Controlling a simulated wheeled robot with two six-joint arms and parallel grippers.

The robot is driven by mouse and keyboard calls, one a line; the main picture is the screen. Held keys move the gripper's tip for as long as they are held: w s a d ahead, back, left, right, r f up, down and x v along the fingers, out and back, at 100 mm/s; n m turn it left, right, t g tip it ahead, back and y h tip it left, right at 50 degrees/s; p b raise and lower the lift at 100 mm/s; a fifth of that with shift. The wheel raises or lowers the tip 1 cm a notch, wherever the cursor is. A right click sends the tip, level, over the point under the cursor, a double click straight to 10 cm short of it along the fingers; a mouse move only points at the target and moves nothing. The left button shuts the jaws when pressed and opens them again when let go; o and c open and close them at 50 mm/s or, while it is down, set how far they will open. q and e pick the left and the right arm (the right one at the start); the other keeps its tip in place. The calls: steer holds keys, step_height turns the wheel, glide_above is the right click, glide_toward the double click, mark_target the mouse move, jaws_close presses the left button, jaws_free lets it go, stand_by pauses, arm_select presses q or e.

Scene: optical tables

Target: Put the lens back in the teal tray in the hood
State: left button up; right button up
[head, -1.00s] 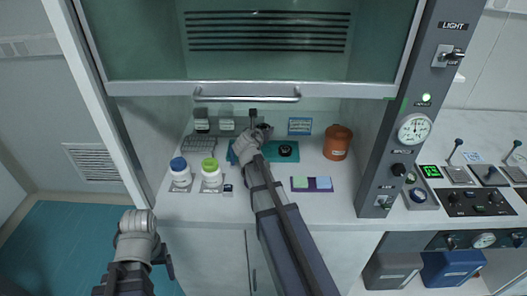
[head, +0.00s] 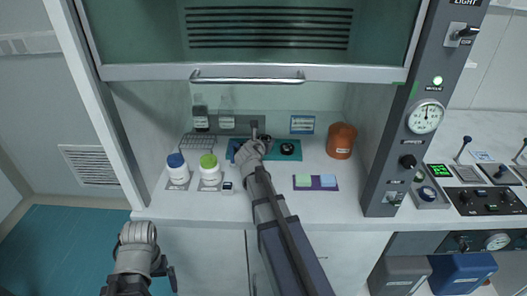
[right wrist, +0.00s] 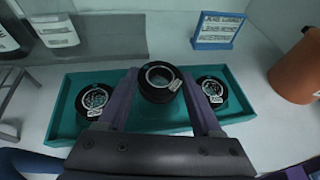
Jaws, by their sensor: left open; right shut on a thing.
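The lens (right wrist: 160,82), a black ring with a small label, is between the purple fingers of my right gripper (right wrist: 163,95) in the right wrist view. It is over the middle of the teal tray (right wrist: 62,108), between two similar black lenses, one left (right wrist: 95,99) and one right (right wrist: 212,91). I cannot tell whether it touches the tray floor. In the head view my right gripper (head: 258,141) reaches over the teal tray (head: 276,157) in the hood, hiding part of it. My left gripper (head: 145,270) is open and empty at the lower left, away from the hood.
A wire rack (head: 197,142), a blue-capped jar (head: 177,168) and a green-capped jar (head: 209,170) stand left of the tray. An orange pot (head: 341,140) is at right, a purple holder (head: 316,183) in front. A blue sign (head: 302,124) stands behind. The raised sash (head: 247,75) hangs above.

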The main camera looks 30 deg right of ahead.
steer(key=shift+f+b, duration=1.45)
steer(key=shift+f, duration=0.3)
steer(key=shift+f, duration=0.15)
steer(key=o, duration=1.5)
steer(key=shift+r, duration=0.3)
steer(key=p+v, duration=0.4)
steer(key=v, duration=0.6)
steer(key=shift+s+a, duration=0.2)
steer(key=shift+s, duration=0.1)
steer(key=shift+s+a+r+p, duration=0.2)
steer(key=shift+s+a+p, duration=0.1)
steer(key=shift+s+a, duration=0.15)
